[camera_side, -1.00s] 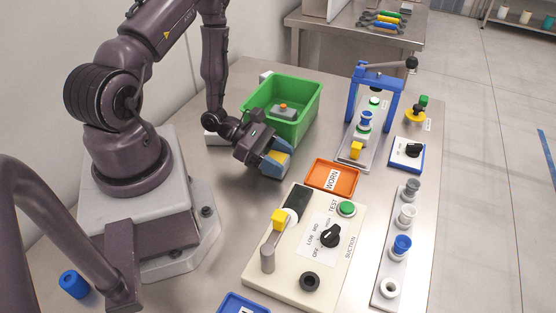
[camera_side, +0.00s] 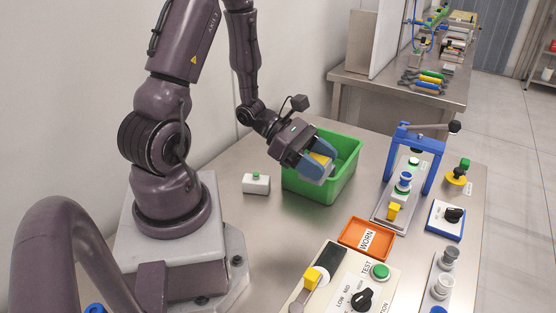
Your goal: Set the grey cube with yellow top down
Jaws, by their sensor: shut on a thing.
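The grey cube with yellow top (camera_side: 320,160) is between the blue fingers of my gripper (camera_side: 318,164), which is shut on it. Its yellow top faces up and the fingers cover much of its sides. My gripper and the cube appear over the front left part of the green bin (camera_side: 340,186), in front of its opening in the picture. I cannot tell whether the cube is above the rim or inside it.
The orange WORN tray (camera_side: 352,238) lies in front. A blue-framed press (camera_side: 427,160) stands to the right. A cream control panel (camera_side: 340,275) is at the front. Bare metal table (camera_side: 285,225) lies between.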

